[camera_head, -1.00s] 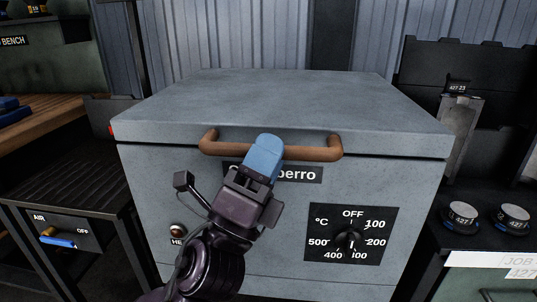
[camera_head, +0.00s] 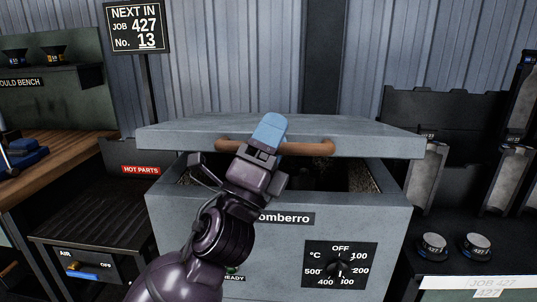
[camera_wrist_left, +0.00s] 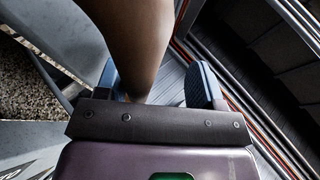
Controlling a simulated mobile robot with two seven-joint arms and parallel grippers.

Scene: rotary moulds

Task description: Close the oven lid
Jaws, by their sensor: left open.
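The grey oven (camera_head: 185,225) stands in front of me with its lid (camera_head: 365,135) raised. A dark gap shows between the lid and the oven body, with speckled lining on the inner walls. The brown lid handle (camera_head: 312,148) runs along the lid's front edge. My left gripper (camera_head: 268,130) is at the handle's middle, its blue fingertips over it. In the left wrist view, the handle (camera_wrist_left: 130,40) passes between the open fingers (camera_wrist_left: 158,88), close to the left one and apart from the right one. My right gripper is out of view.
A dial (camera_head: 340,266) is on the oven's front. A dark rack (camera_head: 100,195) with a hot parts sign stands at the left. Dark holders (camera_head: 425,190) and round pieces (camera_head: 434,245) stand at the right. A corrugated wall (camera_head: 230,60) is behind.

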